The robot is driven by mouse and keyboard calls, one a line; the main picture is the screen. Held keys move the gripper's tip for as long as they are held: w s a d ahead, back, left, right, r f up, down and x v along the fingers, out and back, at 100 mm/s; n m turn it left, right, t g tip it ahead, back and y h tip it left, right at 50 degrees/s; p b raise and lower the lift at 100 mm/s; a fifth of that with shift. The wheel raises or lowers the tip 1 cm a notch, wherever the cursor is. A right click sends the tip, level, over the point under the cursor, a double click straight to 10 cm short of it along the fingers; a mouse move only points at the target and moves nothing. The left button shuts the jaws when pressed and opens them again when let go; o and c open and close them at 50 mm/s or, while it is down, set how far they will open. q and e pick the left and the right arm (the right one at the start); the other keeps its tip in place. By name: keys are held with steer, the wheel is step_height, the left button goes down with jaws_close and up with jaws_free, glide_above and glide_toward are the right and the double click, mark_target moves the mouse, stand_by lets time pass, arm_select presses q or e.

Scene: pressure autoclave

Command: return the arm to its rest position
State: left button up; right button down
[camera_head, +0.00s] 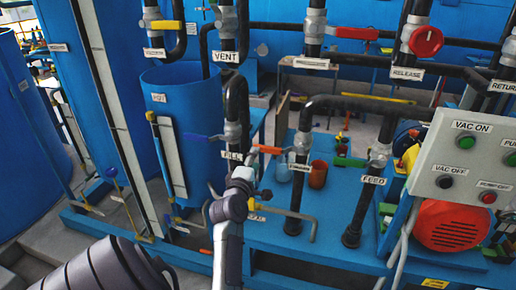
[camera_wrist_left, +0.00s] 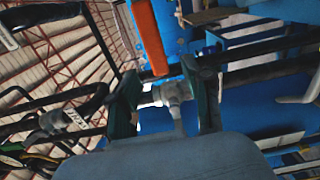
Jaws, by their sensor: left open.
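My left arm (camera_head: 228,255) rises from the bottom of the head view. Its gripper (camera_head: 246,180) is in front of the pipework, just below an orange valve handle (camera_head: 268,150) and near a white label on the upright pipe. In the left wrist view the gripper's two dark fingers (camera_wrist_left: 164,88) stand apart. A grey valve fitting (camera_wrist_left: 176,94) shows between them, and the orange handle (camera_wrist_left: 148,36) extends above. The fingers do not visibly grip anything; whether they touch the fitting I cannot tell. My right gripper is in neither view.
A blue tank (camera_head: 180,90) stands behind and left of the gripper. A pipe labelled FEED (camera_head: 362,210) and a control box (camera_head: 470,150) are to the right. A blue-handled valve (camera_head: 200,137) is close by at left. Pipes crowd the gripper; the grey floor (camera_head: 35,235) at lower left looks clear.

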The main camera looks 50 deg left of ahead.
arm_select(q)
steer(key=shift+s+d, duration=0.3)
steer(key=shift+s, duration=0.15)
